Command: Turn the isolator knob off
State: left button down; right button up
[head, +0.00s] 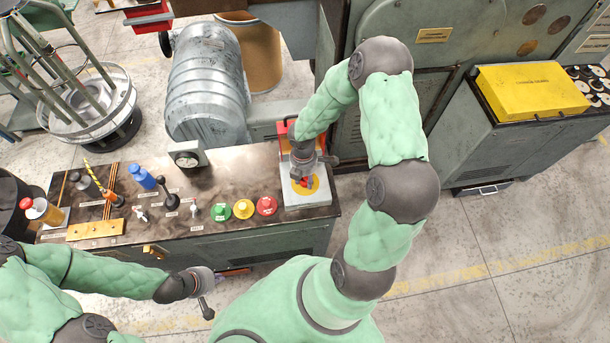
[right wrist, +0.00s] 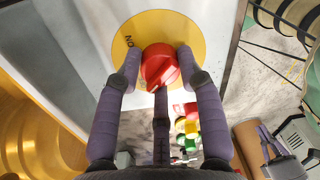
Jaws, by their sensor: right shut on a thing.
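The isolator knob (right wrist: 160,67) is red and sits on a round yellow plate (right wrist: 165,22) on a grey box. The letters "ON" show at the plate's left edge in the right wrist view. In the head view the knob (head: 308,182) is partly hidden under my right gripper (head: 304,174). The purple-grey fingers of my right gripper (right wrist: 160,75) are closed around the knob, with one on its left, one on its right and one below. My left gripper (head: 205,292) hangs in front of the bench, away from the knob; its finger opening is too small to tell.
The bench (head: 200,238) carries green, yellow and red buttons (head: 244,209) left of the isolator box (head: 310,199), a gauge (head: 187,156), bottles and tools.

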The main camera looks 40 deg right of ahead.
jog(key=shift+o, duration=0.3)
jog(key=shift+n+p, duration=0.3)
jog(key=shift+n, duration=0.5)
jog(key=o, duration=1.1)
jog(key=shift+d, duration=0.25)
